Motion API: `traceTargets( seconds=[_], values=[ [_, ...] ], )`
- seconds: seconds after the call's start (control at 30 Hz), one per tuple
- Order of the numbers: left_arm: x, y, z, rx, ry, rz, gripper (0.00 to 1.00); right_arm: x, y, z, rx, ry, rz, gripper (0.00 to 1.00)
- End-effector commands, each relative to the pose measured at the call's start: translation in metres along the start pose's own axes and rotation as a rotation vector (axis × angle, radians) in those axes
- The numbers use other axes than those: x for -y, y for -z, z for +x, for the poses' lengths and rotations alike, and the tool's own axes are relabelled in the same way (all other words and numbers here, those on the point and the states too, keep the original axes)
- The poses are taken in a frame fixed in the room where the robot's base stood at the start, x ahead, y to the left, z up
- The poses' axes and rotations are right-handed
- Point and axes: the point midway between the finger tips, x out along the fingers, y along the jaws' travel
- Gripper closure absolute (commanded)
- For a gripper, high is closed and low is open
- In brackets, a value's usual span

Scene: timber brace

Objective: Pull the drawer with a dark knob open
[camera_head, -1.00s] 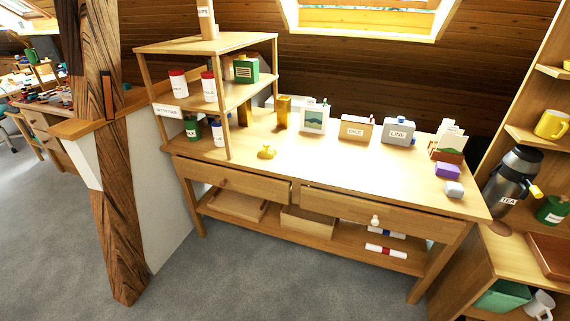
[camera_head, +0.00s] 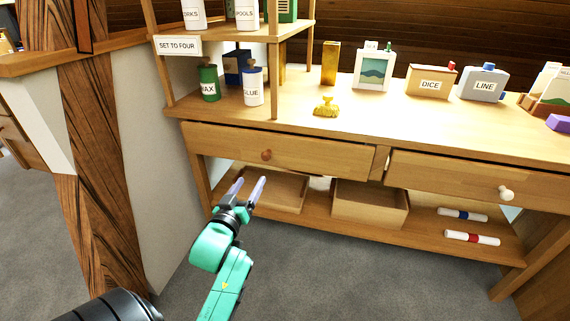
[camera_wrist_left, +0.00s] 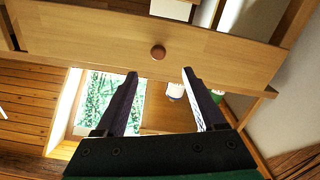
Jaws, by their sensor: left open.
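The drawer with the dark knob is the left drawer (camera_head: 325,158) of the wooden workbench. Its round brown knob (camera_head: 266,155) sits near the middle of its front. I cannot tell whether the drawer is fully flush. My left gripper (camera_head: 250,183) is open and empty, in front of and below the knob. The left wrist view shows the knob (camera_wrist_left: 158,52) just beyond the spread fingertips (camera_wrist_left: 147,76) of that gripper, apart from them. The right drawer (camera_head: 450,180) has a pale knob (camera_head: 506,193). My right gripper is not in view.
Below the drawers is a shelf with open wooden boxes (camera_head: 370,207) and marked rolls (camera_head: 472,238). A brass piece (camera_head: 326,106) and labelled containers stand on the bench top. A timber post (camera_head: 100,190) stands left. Grey floor (camera_head: 370,280) is clear in front.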

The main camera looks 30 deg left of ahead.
Motion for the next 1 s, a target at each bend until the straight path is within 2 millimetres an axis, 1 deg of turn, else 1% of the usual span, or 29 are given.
traceTargets(
  seconds=[0.17,0.2,0.3,0.4,0.5,0.63,0.87,0.9,0.97,1.0],
  values=[
    [0.0,-0.001,0.043,-0.004,-0.002,0.001,0.29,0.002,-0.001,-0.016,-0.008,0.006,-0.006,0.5],
    [0.0,0.0,0.054,-0.004,-0.001,0.001,0.29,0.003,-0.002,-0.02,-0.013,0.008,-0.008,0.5],
    [0.001,-0.001,0.082,-0.004,0.0,0.002,0.29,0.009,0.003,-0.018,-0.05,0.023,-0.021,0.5],
    [0.0,-0.002,0.106,-0.002,0.0,0.001,0.29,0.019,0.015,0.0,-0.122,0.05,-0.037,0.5],
    [0.0,-0.002,0.123,0.0,0.0,0.0,0.29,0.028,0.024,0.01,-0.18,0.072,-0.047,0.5],
    [0.0,-0.001,0.134,0.001,0.0,0.001,0.29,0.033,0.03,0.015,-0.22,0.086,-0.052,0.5],
    [0.0,-0.001,0.135,0.002,0.0,0.001,0.29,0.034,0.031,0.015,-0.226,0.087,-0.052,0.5],
    [0.0,-0.001,0.135,0.002,0.0,0.001,0.44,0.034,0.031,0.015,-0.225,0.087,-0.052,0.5],
    [0.0,-0.001,0.134,0.002,0.0,0.001,0.67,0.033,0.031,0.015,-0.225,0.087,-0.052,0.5],
    [0.0,-0.001,0.134,0.002,0.0,0.001,0.82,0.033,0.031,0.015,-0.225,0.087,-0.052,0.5]
  ],
)
